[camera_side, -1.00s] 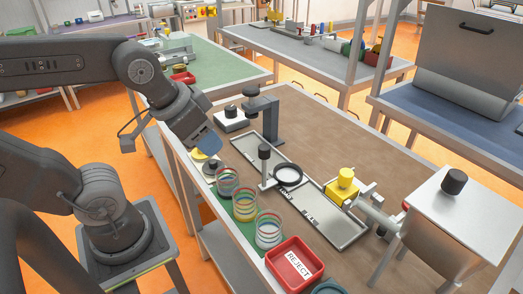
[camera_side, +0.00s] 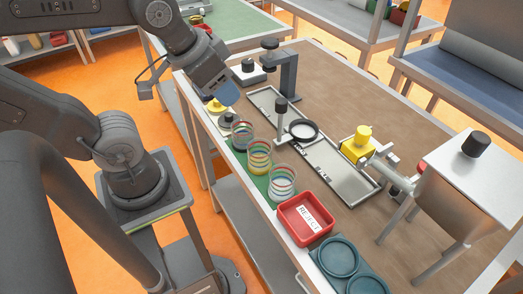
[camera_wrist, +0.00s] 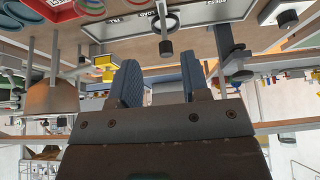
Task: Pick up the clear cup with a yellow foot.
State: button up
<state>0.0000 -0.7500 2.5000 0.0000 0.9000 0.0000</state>
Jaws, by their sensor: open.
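Three clear cups with coloured rings stand in a row on a green strip along the bench's near edge. The middle one, the clear cup with yellow at its lower part (camera_side: 259,158), appears to be the yellow-footed cup and stands upright. My gripper (camera_side: 224,92) is above the far end of the row, apart from the cups. In the wrist view my gripper (camera_wrist: 160,78) has its two blue fingers spread with nothing between them. The cups show only partly at the top of the wrist view, and their feet are hard to tell there.
A red REJECT bin (camera_side: 305,219) and round teal holders (camera_side: 338,257) lie nearer. A black-topped stand (camera_side: 287,75) is beyond my gripper.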

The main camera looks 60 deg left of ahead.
jog(key=shift+o, duration=0.3)
jog(key=o, duration=0.7)
jog(key=shift+o, duration=0.2)
jog(key=m+g, duration=0.6)
jog(key=m, duration=1.1)
send_near(259, 157)
jog(key=w+a+r, duration=0.1)
jog(key=a, duration=0.1)
notch_tip(259, 157, down, 8)
jog(key=shift+w+d+r, duration=0.1)
jog(key=shift+w+r, duration=0.05)
jog(key=shift+w, duration=0.05)
jog(key=shift+s+d+f, duration=0.1)
jog(key=shift+d+f, duration=0.05)
jog(key=shift+f, duration=2.45)
